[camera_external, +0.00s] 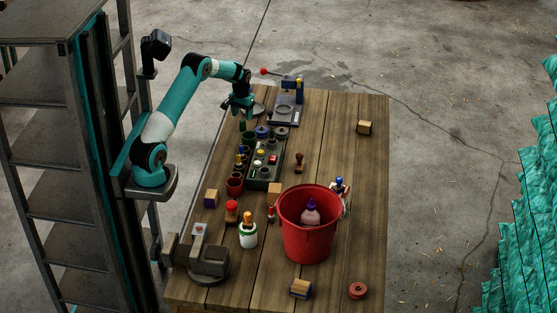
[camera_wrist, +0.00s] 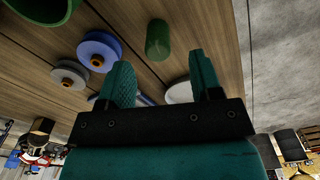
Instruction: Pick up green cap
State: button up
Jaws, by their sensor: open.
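A small green cylinder (camera_wrist: 158,40), which looks like the green cap, stands on the wooden table in the wrist view, just beyond my fingertips. In the external view it appears as a small green shape (camera_external: 242,126) just below my gripper (camera_external: 238,110). In the wrist view my gripper (camera_wrist: 160,60) is open, its two teal fingers apart with nothing held between them. The cylinder is in line with the gap between the fingers, and I see clear space between it and them.
A blue spool (camera_wrist: 98,50), a grey spool (camera_wrist: 68,74) and a larger green cup (camera_wrist: 40,8) stand near the cylinder. A pale disc (camera_wrist: 180,92) shows behind the fingers. A dark tray (camera_external: 265,172) and a red bucket (camera_external: 306,240) stand farther along the table (camera_external: 350,170).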

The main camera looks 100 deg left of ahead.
aim_at(242, 120)
jog(key=shift+d+f+p, duration=0.2)
jog(key=shift+f+p, duration=0.8)
jog(key=shift+f, duration=1.75)
jog(key=c, duration=1)
jog(key=shift+o, duration=0.2)
jog(key=shift+r, duration=0.1)
